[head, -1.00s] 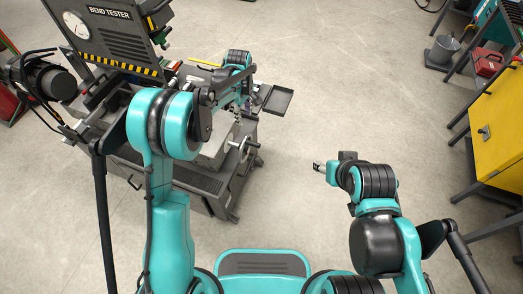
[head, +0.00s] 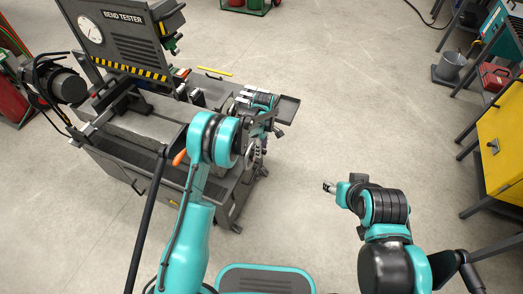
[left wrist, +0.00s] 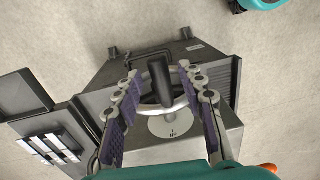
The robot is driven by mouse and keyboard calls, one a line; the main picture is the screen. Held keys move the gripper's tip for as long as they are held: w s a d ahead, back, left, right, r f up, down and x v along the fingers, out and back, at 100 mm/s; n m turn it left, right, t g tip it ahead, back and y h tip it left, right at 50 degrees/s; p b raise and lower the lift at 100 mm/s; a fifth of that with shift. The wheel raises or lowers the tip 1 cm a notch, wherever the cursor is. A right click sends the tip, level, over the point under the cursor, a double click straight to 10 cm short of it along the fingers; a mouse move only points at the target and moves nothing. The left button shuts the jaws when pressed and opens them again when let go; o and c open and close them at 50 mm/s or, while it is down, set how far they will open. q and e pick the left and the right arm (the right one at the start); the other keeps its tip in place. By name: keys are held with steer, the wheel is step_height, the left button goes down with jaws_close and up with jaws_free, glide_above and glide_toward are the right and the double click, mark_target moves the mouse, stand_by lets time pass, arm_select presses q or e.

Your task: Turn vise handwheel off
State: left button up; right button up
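The vise handwheel (head: 254,153) is a pale metal ring on the right side of the bend tester, partly hidden by my left arm. In the left wrist view, its black handle (left wrist: 160,82) stands up between the fingers, and a pale disc (left wrist: 168,125) with small dark marks lies behind the ring. My left gripper (left wrist: 157,72) is open, its purple-padded fingers on either side of the handle with gaps showing. In the head view the left fingers are hard to make out. My right gripper (head: 328,187) hangs over bare floor, away from the machine; its fingers are too small to judge.
The bend tester (head: 120,45) fills the left side, with a small dark tray (head: 287,108) jutting out near my left wrist. A yellow cabinet (head: 500,140), a red toolbox (head: 493,76) and a bucket (head: 452,66) stand at right. The middle floor is clear.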

arm_select(q)
steer(key=shift+c, duration=0.3)
jaws_close()
steer(key=shift+s+a+f+t, duration=0.1)
steer(key=shift+s+a+t, duration=0.05)
steer(key=shift+s+t, duration=0.25)
steer(key=shift+s+a+f+t+h, duration=0.25)
steer(key=shift+s+f+t+h, duration=0.1)
steer(key=shift+s+t, duration=0.5)
steer(key=shift+s+a+f+t+h, duration=0.25)
steer(key=shift+s+t+h, duration=0.25)
steer(key=shift+t, duration=0.6)
steer(key=shift+s+a+f+t+h, duration=0.2)
steer(key=shift+s+f+t+h, duration=0.1)
steer(key=shift+s+t, duration=0.55)
steer(key=shift+w, duration=0.1)
